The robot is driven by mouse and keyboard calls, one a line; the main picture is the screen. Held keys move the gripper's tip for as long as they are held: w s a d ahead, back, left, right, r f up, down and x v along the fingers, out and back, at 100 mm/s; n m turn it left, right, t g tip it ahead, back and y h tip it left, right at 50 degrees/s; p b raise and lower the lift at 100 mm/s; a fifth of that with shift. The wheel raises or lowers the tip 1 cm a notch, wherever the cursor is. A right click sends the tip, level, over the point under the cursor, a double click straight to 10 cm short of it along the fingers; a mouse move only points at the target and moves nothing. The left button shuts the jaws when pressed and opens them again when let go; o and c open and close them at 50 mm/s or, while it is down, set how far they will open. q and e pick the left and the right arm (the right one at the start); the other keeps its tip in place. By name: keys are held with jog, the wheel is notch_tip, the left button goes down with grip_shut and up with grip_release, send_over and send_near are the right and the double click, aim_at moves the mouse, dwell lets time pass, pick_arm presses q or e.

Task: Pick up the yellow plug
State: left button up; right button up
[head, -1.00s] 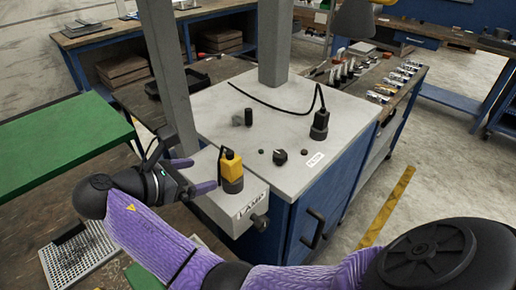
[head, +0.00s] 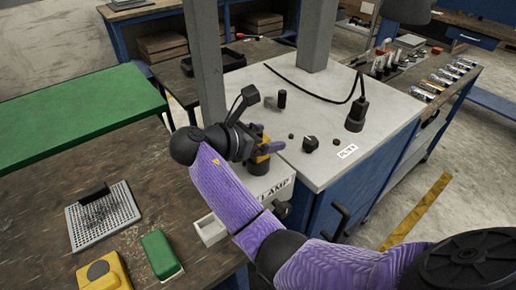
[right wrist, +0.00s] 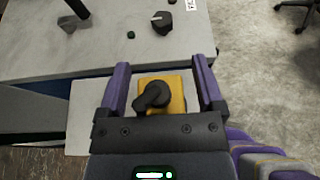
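The yellow plug (head: 261,159) with a black knob on top stands on the lamp box (head: 270,182), partly hidden by my gripper in the head view. In the right wrist view the plug (right wrist: 177,97) sits between the two purple fingers of my right gripper (right wrist: 163,82). A gap shows on each side of it, so the gripper is open around the plug. In the head view my right gripper (head: 264,141) is at the plug, its arm coming from the lower right. My left gripper is not in view.
A grey cabinet top (head: 330,150) with a black plug and cable (head: 356,114) and a dark knob (head: 310,144) lies behind. A grey post (head: 206,70) rises close to my gripper. A perforated tray (head: 102,214), a green block (head: 161,254) and a yellow block (head: 103,272) lie on the bench.

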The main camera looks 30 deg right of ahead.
grip_shut()
